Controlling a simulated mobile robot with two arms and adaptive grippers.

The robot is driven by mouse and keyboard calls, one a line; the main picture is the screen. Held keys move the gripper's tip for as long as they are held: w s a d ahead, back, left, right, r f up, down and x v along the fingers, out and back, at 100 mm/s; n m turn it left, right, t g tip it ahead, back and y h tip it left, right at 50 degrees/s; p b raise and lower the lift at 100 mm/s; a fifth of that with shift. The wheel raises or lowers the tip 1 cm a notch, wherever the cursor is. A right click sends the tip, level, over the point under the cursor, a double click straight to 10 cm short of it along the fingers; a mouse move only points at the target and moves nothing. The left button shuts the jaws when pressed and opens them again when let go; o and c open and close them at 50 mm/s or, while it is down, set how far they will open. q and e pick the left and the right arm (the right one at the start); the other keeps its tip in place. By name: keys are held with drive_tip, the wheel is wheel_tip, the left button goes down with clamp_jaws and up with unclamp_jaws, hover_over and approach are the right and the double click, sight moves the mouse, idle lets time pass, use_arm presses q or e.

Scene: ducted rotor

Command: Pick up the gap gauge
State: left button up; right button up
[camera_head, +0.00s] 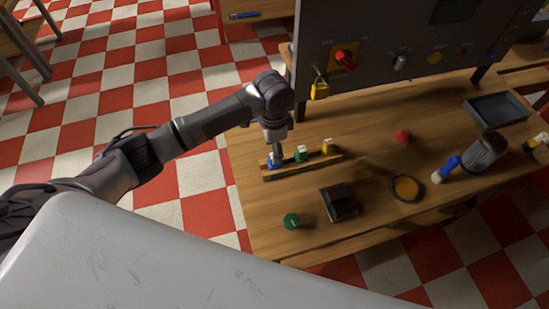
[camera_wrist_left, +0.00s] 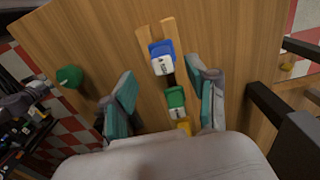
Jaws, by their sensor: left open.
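A narrow wooden rack (camera_head: 305,168) on the table holds three small pieces in a row: a blue one (camera_head: 273,163), a green one (camera_head: 301,153) and a yellow one (camera_head: 328,146). The blue and green pieces have white labels with dark marks in the left wrist view (camera_wrist_left: 163,66). I cannot tell which piece is the gap gauge. My left gripper (camera_head: 276,153) points down over the blue end of the rack. In the left wrist view its fingers (camera_wrist_left: 163,92) are spread apart on both sides of the row, with nothing gripped. My right gripper is not in view.
A dark panel (camera_head: 385,50) stands behind, with a yellow padlock (camera_head: 320,89) hanging from it. Nearby are a black box (camera_head: 339,202), a green knob (camera_head: 291,221), a round yellow-topped disc (camera_head: 406,188) and a red piece (camera_head: 402,136). A grey tray (camera_head: 497,110) is far right.

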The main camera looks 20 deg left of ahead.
use_arm(q)
drive_tip(key=shift+w+f+p, duration=0.1)
drive_tip(key=shift+f+p, duration=0.55)
drive_tip(key=shift+f, duration=0.95)
drive_tip(key=shift+w+f, duration=0.1)
drive_tip(key=shift+f, duration=0.75)
clamp_jaws()
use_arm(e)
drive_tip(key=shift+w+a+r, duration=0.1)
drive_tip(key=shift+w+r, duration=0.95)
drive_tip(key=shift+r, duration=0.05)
